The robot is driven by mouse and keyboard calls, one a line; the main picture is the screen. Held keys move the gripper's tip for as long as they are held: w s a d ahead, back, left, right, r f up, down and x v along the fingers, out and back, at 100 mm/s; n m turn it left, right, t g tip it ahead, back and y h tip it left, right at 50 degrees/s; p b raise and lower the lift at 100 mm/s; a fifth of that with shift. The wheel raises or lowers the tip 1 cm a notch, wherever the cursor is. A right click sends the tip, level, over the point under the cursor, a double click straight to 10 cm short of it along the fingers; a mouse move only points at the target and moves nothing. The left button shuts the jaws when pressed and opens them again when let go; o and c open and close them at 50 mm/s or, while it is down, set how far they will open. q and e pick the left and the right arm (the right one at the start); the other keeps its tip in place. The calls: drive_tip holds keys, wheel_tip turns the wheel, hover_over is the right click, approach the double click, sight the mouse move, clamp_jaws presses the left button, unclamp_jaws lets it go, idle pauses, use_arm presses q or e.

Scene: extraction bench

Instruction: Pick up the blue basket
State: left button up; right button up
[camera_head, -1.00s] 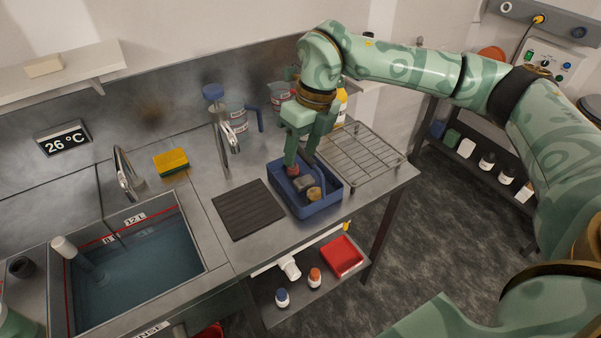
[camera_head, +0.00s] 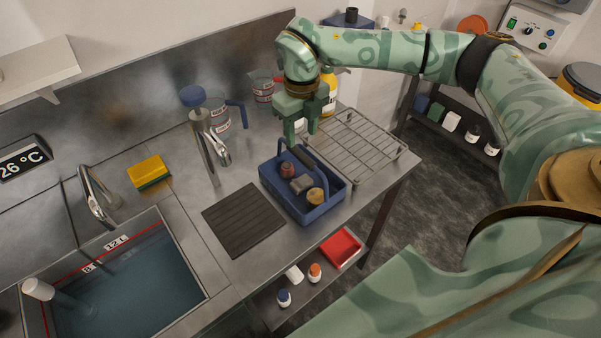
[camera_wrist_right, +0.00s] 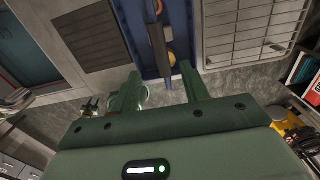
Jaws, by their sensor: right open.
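The blue basket (camera_head: 318,214) stands on the steel counter between a dark ribbed mat and a wire rack, with its handle arching over it. Small items lie inside, among them a reddish one, a grey block and a tan round one. My right gripper (camera_head: 302,136) is open and empty, pointing down above the basket's back side, apart from the handle. In the right wrist view the basket (camera_wrist_right: 146,62) and its dark handle (camera_wrist_right: 158,45) lie beyond and between the open fingers (camera_wrist_right: 158,88). My left gripper is not in view.
The wire rack (camera_head: 365,150) is right of the basket, the ribbed mat (camera_head: 243,220) left. The water-filled sink (camera_head: 125,275) is at left. A lower shelf holds a red tray (camera_head: 342,247).

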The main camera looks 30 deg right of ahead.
sight(301, 153)
wheel_tip(301, 153, down, 7)
drive_tip(key=shift+w+d+f, duration=0.1)
drive_tip(key=shift+w, duration=0.05)
clamp_jaws()
